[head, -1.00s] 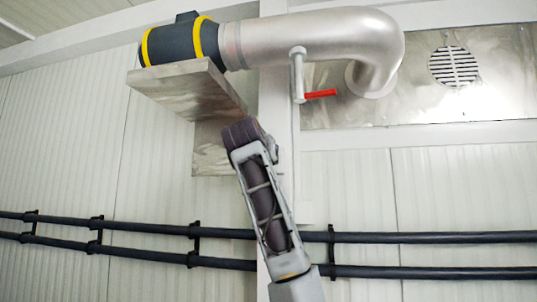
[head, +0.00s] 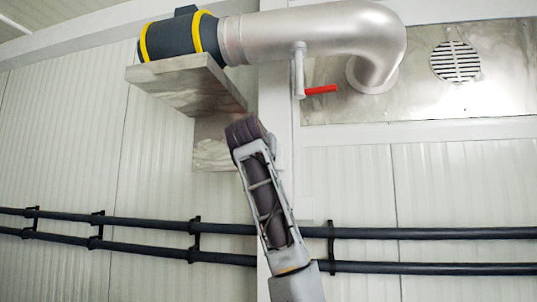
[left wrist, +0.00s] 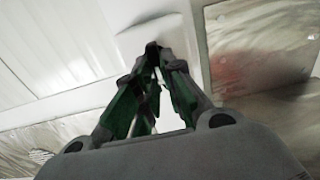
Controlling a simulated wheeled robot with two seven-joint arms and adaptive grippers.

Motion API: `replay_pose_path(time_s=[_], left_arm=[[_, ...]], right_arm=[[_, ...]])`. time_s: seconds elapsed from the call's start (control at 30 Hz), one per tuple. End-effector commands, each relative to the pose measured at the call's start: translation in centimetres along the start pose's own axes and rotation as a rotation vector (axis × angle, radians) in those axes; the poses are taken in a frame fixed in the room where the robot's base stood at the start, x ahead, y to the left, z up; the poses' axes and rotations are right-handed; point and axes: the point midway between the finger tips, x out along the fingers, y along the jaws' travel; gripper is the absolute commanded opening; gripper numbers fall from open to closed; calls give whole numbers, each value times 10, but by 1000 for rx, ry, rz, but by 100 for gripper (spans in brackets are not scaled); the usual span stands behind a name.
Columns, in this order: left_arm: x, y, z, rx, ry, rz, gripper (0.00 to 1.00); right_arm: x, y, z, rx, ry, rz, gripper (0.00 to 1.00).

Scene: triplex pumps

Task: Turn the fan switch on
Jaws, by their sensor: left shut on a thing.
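My left arm rises through the middle of the head view, and its own links hide its gripper there. In the left wrist view my left gripper (left wrist: 153,50) has its green-sided fingers drawn together at the tips, against a pale raised housing (left wrist: 150,35) on a white surface. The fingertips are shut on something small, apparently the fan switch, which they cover. Its exact position cannot be made out. The fan (head: 180,37), a dark cylinder with yellow bands, sits at the upper left of the head view. My right gripper is in neither view.
A metal shelf (head: 180,82) juts out under the fan. A silver duct (head: 310,35) runs right from it. A red-handled lever (head: 320,90) hangs below the duct. Two dark pipes (head: 430,234) cross the wall. A vent grille (head: 455,62) is at upper right.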

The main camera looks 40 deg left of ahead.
Motion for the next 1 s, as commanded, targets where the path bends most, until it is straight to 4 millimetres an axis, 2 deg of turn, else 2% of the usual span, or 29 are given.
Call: replay_pose_path(time_s=[0.47,1.0], left_arm=[[0,1,1,114,1,-2,0],[0,7,3,566,1,-4,0]], right_arm=[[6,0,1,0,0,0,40],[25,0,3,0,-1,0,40]])
